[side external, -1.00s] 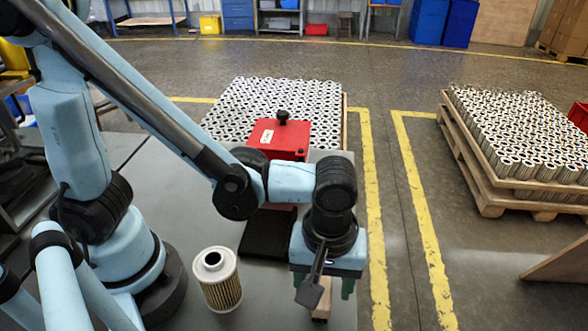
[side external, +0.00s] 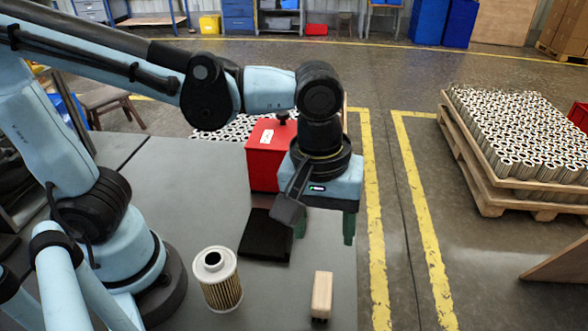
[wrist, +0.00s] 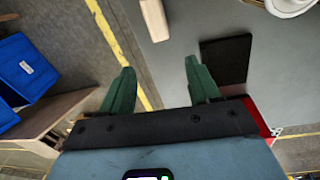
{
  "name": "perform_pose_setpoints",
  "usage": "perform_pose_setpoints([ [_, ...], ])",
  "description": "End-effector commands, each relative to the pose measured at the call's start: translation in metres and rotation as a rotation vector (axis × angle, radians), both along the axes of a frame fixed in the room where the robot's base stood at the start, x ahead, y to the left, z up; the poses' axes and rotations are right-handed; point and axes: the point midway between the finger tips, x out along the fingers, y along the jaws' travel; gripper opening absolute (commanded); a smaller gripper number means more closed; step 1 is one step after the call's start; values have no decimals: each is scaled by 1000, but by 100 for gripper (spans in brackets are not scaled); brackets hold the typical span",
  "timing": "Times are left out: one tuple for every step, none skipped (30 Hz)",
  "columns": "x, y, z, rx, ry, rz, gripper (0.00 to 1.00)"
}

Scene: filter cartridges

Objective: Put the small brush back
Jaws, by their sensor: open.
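The small brush (side external: 322,292) is a pale wooden block with a dark end, on the grey table near its right edge. I cannot tell whether it stands or lies. It also shows at the top of the wrist view (wrist: 154,18), partly cut off. My gripper (side external: 325,230) has two green fingers, spread apart, with nothing between them. It hangs above the table, behind the brush and apart from it. In the wrist view the gripper (wrist: 160,70) is also empty. A flat black pad (side external: 265,238) lies bare on the table, left of the gripper.
A filter cartridge (side external: 218,278) stands on the table left of the brush. A red box (side external: 264,155) stands behind the pad, close to my gripper. The floor drops off beyond the table's right edge. A pallet of cartridges (side external: 525,145) is far right.

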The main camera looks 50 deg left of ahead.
Motion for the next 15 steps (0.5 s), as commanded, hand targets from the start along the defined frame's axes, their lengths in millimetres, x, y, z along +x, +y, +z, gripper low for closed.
perform_pose_setpoints([
  [7, 19, 1, -13, -44, -40, 61],
  [11, 29, 1, -20, -77, -75, 61],
  [17, 43, 2, -23, -123, -125, 61],
  [21, 54, 2, -21, -161, -165, 61],
  [24, 65, 3, -14, -198, -203, 61],
  [28, 79, 3, -1, -247, -255, 61],
  [30, 90, 3, 14, -283, -292, 61],
  [32, 100, 3, 32, -318, -330, 61],
  [34, 113, 4, 60, -362, -377, 61],
  [35, 122, 4, 83, -392, -409, 61],
  [36, 130, 4, 107, -419, -440, 61],
  [37, 141, 4, 140, -449, -478, 61],
  [37, 148, 4, 164, -469, -503, 61],
  [38, 153, 4, 186, -487, -526, 61],
  [38, 160, 4, 214, -505, -553, 61],
])
